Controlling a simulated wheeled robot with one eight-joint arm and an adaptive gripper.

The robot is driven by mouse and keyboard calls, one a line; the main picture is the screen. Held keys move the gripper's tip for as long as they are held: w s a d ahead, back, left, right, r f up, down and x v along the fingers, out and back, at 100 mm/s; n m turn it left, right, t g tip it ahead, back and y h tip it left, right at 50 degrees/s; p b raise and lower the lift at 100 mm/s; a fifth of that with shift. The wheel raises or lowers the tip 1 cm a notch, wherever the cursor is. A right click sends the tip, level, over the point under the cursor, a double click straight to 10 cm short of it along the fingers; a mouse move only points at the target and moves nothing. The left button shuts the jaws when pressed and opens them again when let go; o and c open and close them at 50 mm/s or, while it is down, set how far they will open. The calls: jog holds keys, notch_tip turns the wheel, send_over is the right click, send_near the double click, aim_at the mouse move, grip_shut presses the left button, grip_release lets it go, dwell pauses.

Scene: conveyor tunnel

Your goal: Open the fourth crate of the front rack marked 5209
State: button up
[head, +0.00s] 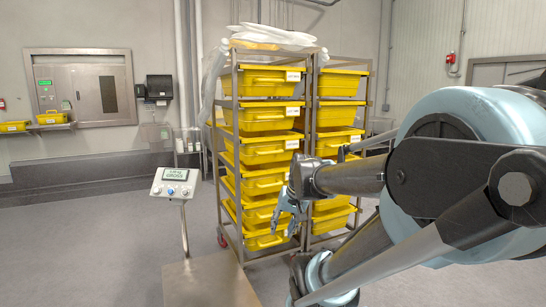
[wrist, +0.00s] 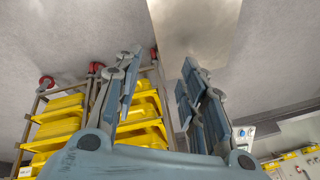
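The near rack (head: 240,125), a metal frame on wheels, holds several yellow crates in one column. Its fourth crate from the top (head: 262,184) is partly behind my gripper and arm at its right. White labels sit on the upper crates (head: 293,76), too small to read, so I cannot confirm 5209. My gripper (head: 286,220) is in front of the rack's lower right part and appears apart from the crates. In the wrist view my gripper (wrist: 161,68) has its fingers spread and nothing between them. Yellow crates (wrist: 58,122) show at the left there, seen upside down.
A second rack (head: 340,85) of yellow crates stands to the right, partly hidden by my arm. A control stand (head: 174,183) with a small display and a floor plate (head: 205,285) are at the left front. White sheeting (head: 265,35) covers the rack top. Floor at left is clear.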

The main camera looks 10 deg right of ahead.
jog(key=w+r+m+t+y, duration=0.25)
jog(key=w+r, duration=0.25)
jog(key=w, duration=0.8)
jog(key=w+r+m+t+y, duration=0.1)
jog(key=w+r+m+t, duration=0.3)
jog(key=w, duration=0.8)
jog(key=m+t, duration=0.4)
jog(key=m, duration=0.3)
send_near(273, 153)
jog(key=shift+n+h, duration=0.25)
jog(key=shift+h, duration=0.2)
jog(key=x, duration=1.1)
jog(key=shift+w+a+r, duration=0.15)
jog(key=shift+a+r, duration=0.05)
